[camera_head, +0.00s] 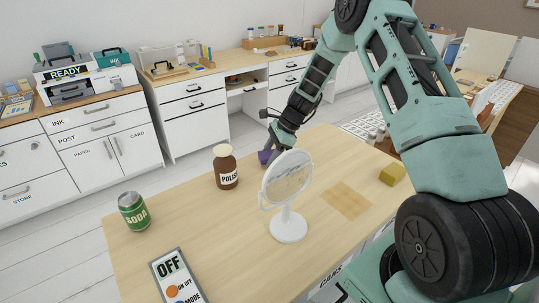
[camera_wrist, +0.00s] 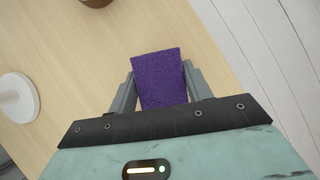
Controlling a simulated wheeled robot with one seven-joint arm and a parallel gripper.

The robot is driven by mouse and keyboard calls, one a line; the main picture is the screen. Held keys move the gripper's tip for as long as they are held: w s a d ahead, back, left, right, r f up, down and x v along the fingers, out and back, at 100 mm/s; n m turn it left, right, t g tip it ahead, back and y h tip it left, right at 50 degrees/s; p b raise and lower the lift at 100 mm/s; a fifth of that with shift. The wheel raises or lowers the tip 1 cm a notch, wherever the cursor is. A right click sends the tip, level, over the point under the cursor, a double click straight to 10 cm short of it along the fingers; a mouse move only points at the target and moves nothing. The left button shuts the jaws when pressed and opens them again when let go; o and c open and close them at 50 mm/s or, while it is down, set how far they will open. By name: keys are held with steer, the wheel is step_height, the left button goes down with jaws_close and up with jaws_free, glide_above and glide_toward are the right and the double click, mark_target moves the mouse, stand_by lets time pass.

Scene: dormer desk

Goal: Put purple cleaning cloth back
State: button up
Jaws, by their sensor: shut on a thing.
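The purple cleaning cloth (camera_wrist: 160,78) is between the two fingers of my gripper (camera_wrist: 160,85) in the wrist view, and the fingers are shut on it. In the head view the purple cloth (camera_head: 265,156) shows as a small patch at the end of my gripper (camera_head: 272,152), near the far edge of the table, right of the brown polish bottle. The round mirror in front hides part of that area. Whether the cloth touches the table cannot be told.
On the wooden table (camera_head: 220,250) stand a polish bottle (camera_head: 225,168), a round mirror on a white base (camera_head: 288,226), a soda can (camera_head: 133,212), an OFF panel (camera_head: 178,280) and a yellow block (camera_head: 392,174). A darker square patch (camera_head: 347,200) lies right of the mirror. White cabinets (camera_head: 195,118) stand behind.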

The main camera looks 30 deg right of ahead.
steer(key=o, duration=0.9)
steer(key=shift+f, duration=0.15)
